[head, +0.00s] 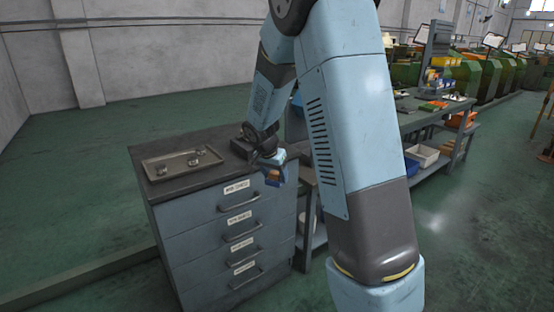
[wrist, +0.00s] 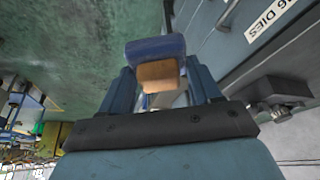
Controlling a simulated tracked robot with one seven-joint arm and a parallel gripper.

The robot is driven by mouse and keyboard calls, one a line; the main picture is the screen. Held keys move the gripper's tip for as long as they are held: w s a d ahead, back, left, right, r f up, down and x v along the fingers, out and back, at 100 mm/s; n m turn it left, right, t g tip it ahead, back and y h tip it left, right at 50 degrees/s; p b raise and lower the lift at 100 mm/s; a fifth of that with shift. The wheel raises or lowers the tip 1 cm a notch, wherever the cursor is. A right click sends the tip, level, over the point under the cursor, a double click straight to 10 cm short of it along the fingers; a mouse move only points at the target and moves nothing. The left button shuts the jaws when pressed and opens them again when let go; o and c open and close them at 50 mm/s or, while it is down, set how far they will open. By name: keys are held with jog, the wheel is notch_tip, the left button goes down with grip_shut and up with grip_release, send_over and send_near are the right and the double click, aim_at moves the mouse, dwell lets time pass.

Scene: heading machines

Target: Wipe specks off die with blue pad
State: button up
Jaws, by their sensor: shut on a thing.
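My gripper (wrist: 163,88) is shut on a blue pad (wrist: 155,49) with a tan or orange block-like part (wrist: 158,73) between the fingers. In the head view my gripper (head: 272,172) hangs at the front right edge of the drawer cabinet, in front of its top drawer and apart from the tray. A dark block, possibly the die (head: 241,149), sits on the cabinet top just behind and left of my gripper, partly hidden by my wrist. Specks on it are too small to make out.
The grey drawer cabinet (head: 222,232) has labelled drawers with handles. A shallow metal tray (head: 157,175) with a few small metal parts (head: 194,158) lies on its left top. A workbench with bins (head: 421,155) stands to the right. Green floor is open at left.

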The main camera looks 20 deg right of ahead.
jog(key=s+a+f+n+y, duration=0.1)
jog(key=f+n, duration=0.3)
jog(key=f, duration=0.7)
jog(key=s+a+f+n+t+y, duration=0.1)
jog(key=f+n, duration=0.4)
jog(key=f, duration=0.7)
jog(key=shift+a+n+y, duration=0.3)
jog(key=shift+a+y, duration=0.4)
jog(key=shift+a, duration=0.65)
